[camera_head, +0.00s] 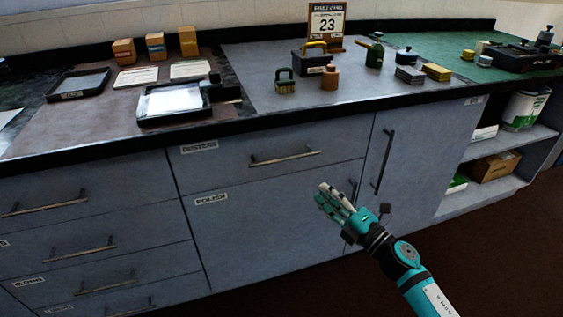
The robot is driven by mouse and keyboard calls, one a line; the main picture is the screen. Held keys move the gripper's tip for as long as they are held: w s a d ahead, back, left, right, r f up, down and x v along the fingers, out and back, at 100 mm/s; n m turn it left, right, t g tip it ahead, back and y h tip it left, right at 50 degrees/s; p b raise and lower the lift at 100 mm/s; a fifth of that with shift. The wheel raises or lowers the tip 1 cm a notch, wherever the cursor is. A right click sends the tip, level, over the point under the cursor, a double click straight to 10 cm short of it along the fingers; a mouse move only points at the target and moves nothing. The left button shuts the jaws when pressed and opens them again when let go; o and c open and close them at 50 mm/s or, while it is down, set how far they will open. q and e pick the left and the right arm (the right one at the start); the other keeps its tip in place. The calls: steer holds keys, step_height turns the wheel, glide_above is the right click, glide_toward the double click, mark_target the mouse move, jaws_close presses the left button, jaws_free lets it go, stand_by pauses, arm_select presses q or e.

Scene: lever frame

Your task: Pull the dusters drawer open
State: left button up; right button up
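The dusters drawer is the wide top drawer front (232,172) in the middle of the grey cabinet, with a small label (199,146) at its upper left and a horizontal bar handle (284,158). It sits flush with the cabinet, shut. My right gripper (320,194), teal with pale fingertips, is in front of the polish front (240,235), below and right of the handle and apart from it. Nothing shows between its fingers. Their narrow, angled view does not show whether they are open. My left gripper is not in view.
A door with a vertical handle (382,162) is to the right, then open shelves (460,200) with a cardboard box (494,166). Several handled drawers are at left. The countertop (245,118) above overhangs slightly and holds trays, boxes and tools. The space before the dusters handle is clear.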

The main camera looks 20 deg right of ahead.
mark_target(286, 158)
steer(key=x, duration=1.5)
steer(key=shift+w+f, duration=0.15)
steer(key=shift+f, duration=0.05)
steer(key=shift+c, duration=0.3)
jaws_close()
